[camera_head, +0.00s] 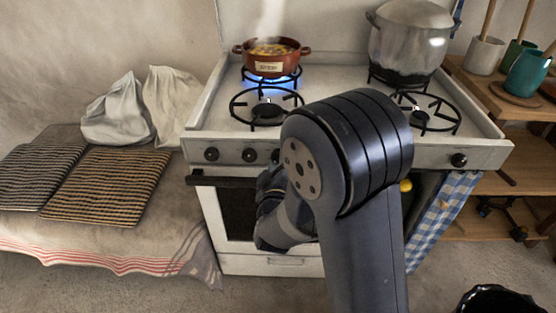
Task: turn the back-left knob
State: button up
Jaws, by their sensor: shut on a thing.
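The white stove (330,151) has a row of dark knobs on its front panel. Two knobs (211,154) (249,155) show clear at the left, a third (275,156) shows partly beside my arm, and one (459,160) is at the far right. The panel between is hidden by my arm, and I cannot tell which knob is the back-left one. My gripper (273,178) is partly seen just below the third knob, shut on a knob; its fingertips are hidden. The back-left burner (262,87) burns with a blue flame.
A steaming red pot (268,67) sits on the back-left burner and a large grey pot (410,42) on the back-right. The front burners (268,112) (420,118) are bare. A dark oven handle (217,180) is below the knobs. A checked towel (445,215) hangs at right.

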jog(key=shift+n, duration=0.8)
jog(key=shift+p, duration=0.3)
jog(key=o, duration=1)
jog(key=s, duration=1)
jog(key=shift+s+a, duration=0.2)
jog(key=shift+s, duration=0.2)
jog(key=shift+w, duration=0.1)
